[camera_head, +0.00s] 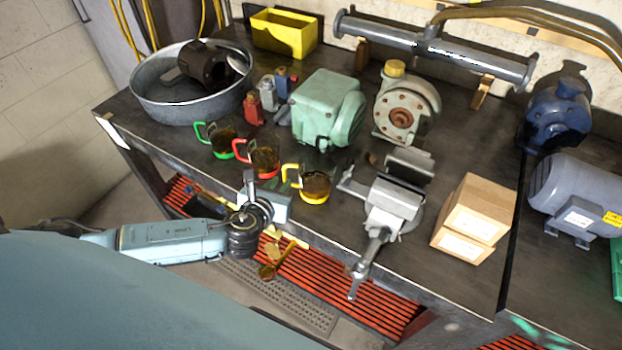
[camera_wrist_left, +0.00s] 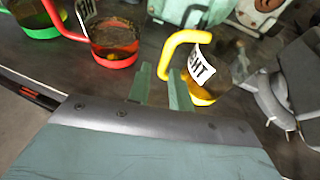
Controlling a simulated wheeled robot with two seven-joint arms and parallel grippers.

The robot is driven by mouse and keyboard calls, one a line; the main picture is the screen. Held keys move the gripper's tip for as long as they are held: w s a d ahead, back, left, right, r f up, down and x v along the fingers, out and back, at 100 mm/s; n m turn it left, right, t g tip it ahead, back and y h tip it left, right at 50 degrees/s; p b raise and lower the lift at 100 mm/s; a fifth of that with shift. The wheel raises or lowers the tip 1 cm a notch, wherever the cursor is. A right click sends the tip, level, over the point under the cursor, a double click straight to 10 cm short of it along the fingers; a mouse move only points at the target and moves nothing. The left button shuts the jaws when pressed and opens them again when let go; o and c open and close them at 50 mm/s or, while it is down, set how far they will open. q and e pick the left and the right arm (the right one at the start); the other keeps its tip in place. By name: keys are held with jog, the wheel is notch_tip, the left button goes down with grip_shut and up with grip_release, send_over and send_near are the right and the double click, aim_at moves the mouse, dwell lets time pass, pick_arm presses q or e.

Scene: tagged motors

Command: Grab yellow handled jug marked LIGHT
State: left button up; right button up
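The yellow-handled jug (camera_head: 315,187) stands on the dark bench near its front edge, holding amber liquid. In the left wrist view the jug (camera_wrist_left: 200,94) shows its yellow handle and a white label with only some letters readable. My left gripper (camera_head: 268,200) is just left of and in front of the jug. In the wrist view its two green fingers (camera_wrist_left: 161,84) are apart, with the lower end of the handle close to their tips. I cannot tell whether they touch it. My right gripper is not in view.
A red-handled jug (camera_head: 265,160) and a green-handled jug (camera_head: 222,142) stand to the left. A bench vise (camera_head: 393,203) is close on the right. Behind is a green motor (camera_head: 322,105). Cardboard boxes (camera_head: 475,215) sit farther right.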

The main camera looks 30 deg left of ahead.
aim_at(284, 179)
pick_arm(q)
jog(key=x, duration=0.5)
jog(key=shift+w+d+r, duration=0.15)
jog(key=shift+w+r, duration=0.05)
jog(key=shift+w, duration=0.05)
grip_shut()
